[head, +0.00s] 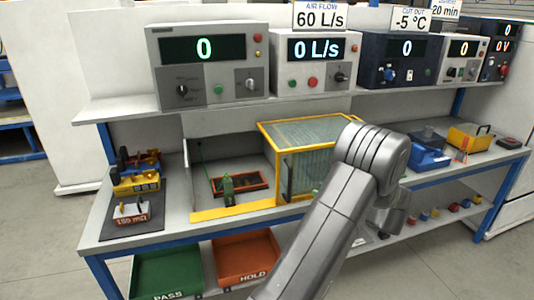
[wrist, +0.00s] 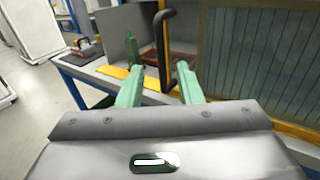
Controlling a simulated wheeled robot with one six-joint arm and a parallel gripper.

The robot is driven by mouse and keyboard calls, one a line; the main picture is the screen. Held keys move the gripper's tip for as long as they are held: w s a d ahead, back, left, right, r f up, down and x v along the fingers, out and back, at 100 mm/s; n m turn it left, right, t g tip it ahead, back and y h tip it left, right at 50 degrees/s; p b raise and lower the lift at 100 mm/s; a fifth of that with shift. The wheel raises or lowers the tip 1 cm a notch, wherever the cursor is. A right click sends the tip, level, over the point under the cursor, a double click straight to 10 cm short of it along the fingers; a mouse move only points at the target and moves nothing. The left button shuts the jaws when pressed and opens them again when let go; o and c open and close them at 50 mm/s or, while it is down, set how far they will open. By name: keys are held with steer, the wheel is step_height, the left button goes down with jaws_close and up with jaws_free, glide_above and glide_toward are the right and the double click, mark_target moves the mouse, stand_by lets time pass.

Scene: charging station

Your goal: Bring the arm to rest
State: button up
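My arm (head: 345,190) rises from the bottom of the head view and bends over in front of the workbench. My gripper (wrist: 158,84) shows in the wrist view with its two pale green fingers apart and nothing between them. A black handle (wrist: 164,45) on the yellow-framed cage lies just beyond the fingertips. I cannot tell how far it is from them. In the head view my fingers are hidden behind the arm. The yellow-framed cage (head: 302,150) stands on the bench left of my arm.
A shelf carries several instrument boxes, among them one reading 0 L/s (head: 312,62). A green bin (head: 166,272) and an orange bin (head: 246,256) sit under the bench (head: 110,232). Blue and yellow devices (head: 430,156) stand at the right. Floor is clear at the lower left.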

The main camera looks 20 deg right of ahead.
steer(key=p, duration=0.2)
glide_toward(286, 178)
steer(key=w+a+r, duration=0.3)
steer(key=a+r, duration=0.1)
steer(key=a, duration=0.2)
steer(key=shift+a, duration=0.7)
